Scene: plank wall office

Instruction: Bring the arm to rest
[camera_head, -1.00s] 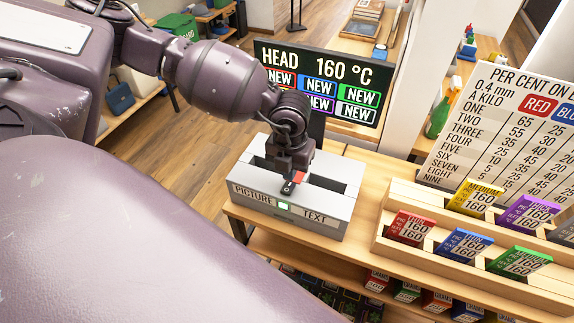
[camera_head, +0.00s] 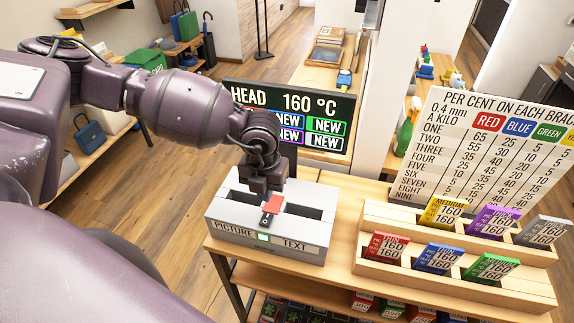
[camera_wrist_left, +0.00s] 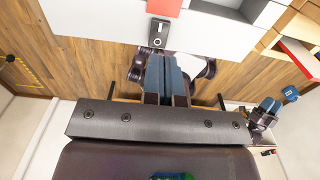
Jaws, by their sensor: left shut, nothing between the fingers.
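My left gripper (camera_head: 264,188) hangs over the white box marked PICTURE and TEXT (camera_head: 226,214). Its fingers are shut and empty; they show in the left wrist view (camera_wrist_left: 166,80). A red patch (camera_head: 273,208) and a small dark piece with a light face (camera_head: 267,219) are on the box's top, just in front of the gripper. The dark piece also shows in the left wrist view (camera_wrist_left: 158,32), apart from the fingertips. A small light glows on the box's front (camera_head: 263,237).
The black HEAD 160 °C board (camera_head: 310,98) stands right behind the box. A wooden rack (camera_head: 455,282) with several coloured cards is to the right, below a number chart (camera_head: 500,150). Open floor (camera_head: 175,200) lies left of the table.

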